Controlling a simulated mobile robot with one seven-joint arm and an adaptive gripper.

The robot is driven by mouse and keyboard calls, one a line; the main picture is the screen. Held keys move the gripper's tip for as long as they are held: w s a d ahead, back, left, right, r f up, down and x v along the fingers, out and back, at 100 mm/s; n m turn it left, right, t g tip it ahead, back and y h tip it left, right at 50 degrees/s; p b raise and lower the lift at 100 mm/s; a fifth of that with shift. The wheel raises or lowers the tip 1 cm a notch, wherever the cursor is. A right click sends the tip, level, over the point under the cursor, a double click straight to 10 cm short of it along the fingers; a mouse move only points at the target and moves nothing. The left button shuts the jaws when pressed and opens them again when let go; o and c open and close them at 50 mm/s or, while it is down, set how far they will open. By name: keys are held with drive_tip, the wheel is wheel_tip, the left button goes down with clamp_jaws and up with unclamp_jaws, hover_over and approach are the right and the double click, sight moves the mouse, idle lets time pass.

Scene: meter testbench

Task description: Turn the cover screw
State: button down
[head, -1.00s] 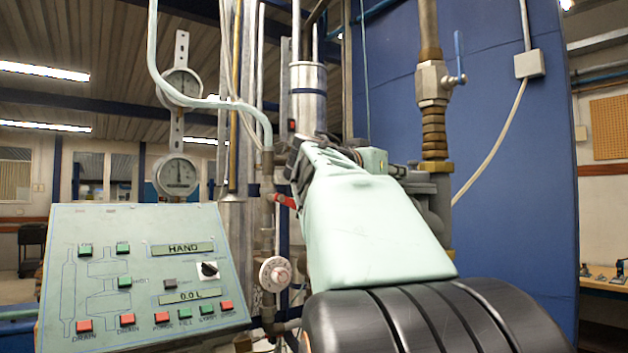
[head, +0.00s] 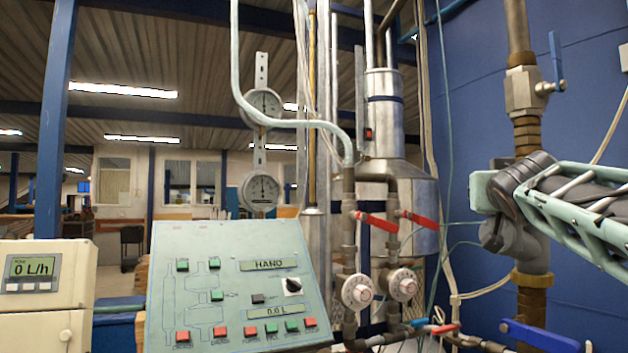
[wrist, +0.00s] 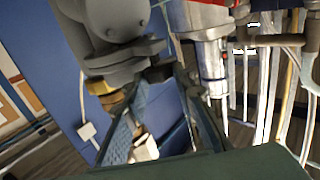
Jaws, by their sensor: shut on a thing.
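My gripper (head: 518,192) reaches in from the right in the head view, its ribbed pale green finger pointing left at the grey meter body (head: 522,245) on the vertical pipe. Its tips are at a dark rounded part beside a pale green box (head: 482,191). In the wrist view my gripper (wrist: 162,72) shows two blue-grey fingers converging on a small dark part against the grey body (wrist: 115,25). This is likely the cover screw, largely hidden between the tips. I cannot tell how far it is turned.
A control panel (head: 200,255) stands at lower left, beside a flow display unit (head: 45,290). Red-handled valves (head: 377,222) and white dials (head: 357,291) are left of the meter. A blue lever (head: 540,335) sticks out below it. A blue wall panel (head: 465,90) stands behind.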

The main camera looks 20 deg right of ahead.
drive_tip(key=shift+n+t+y+p, duration=0.3)
drive_tip(key=shift+p, duration=0.65)
drive_tip(key=c, duration=1.6)
unclamp_jaws()
drive_tip(key=v, duration=1.2)
